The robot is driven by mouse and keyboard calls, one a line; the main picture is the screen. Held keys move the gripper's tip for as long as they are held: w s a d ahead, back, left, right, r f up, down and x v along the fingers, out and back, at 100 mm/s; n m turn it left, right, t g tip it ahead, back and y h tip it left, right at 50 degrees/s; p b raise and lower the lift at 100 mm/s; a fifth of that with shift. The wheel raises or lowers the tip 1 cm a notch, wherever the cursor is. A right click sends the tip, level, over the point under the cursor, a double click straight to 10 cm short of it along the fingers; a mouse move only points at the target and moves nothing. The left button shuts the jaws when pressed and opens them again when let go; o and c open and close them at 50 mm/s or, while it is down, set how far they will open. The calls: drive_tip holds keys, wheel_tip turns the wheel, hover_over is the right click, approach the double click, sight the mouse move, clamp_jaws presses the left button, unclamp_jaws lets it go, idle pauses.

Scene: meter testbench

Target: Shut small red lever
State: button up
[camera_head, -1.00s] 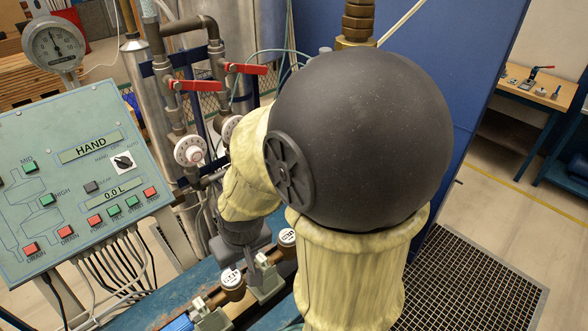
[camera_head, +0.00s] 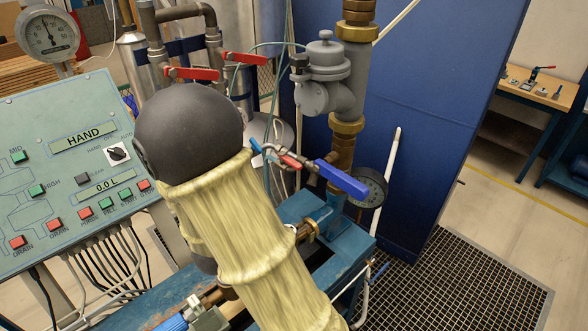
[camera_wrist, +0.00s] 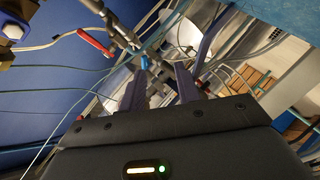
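A small red lever (camera_head: 290,162) sits on the thin pipework at the middle of the head view, between a small blue part (camera_head: 257,148) and a larger blue lever (camera_head: 342,179). In the wrist view a red lever (camera_wrist: 95,44) lies up and left of the fingertips; I cannot tell for sure which lever it is. My gripper (camera_wrist: 163,76) shows two fingers apart with a gap between them and nothing clearly held. In the head view my own arm hides the gripper.
Two longer red levers (camera_head: 191,73) (camera_head: 245,59) sit on pipes at the back left. A grey meter body (camera_head: 328,75) and a dark gauge (camera_head: 370,187) stand at the right. The control panel (camera_head: 75,220) fills the left. Thin hoses cross the wrist view.

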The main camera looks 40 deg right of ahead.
sight(293, 166)
drive_tip(key=s+d+r+h, duration=0.1)
drive_tip(key=h, duration=0.1)
drive_tip(key=s+d+r+n+h, duration=0.1)
drive_tip(key=h, duration=0.1)
drive_tip(key=s+d+r+n+h+b, duration=0.1)
drive_tip(key=h, duration=0.2)
drive_tip(key=shift+s+d+g, duration=0.2)
drive_tip(key=shift+s+g, duration=0.1)
drive_tip(key=p+x, duration=0.4)
drive_tip(key=x, duration=1.3)
drive_tip(key=shift+w+d, duration=0.2)
drive_tip(key=shift+f, duration=0.1)
clamp_jaws()
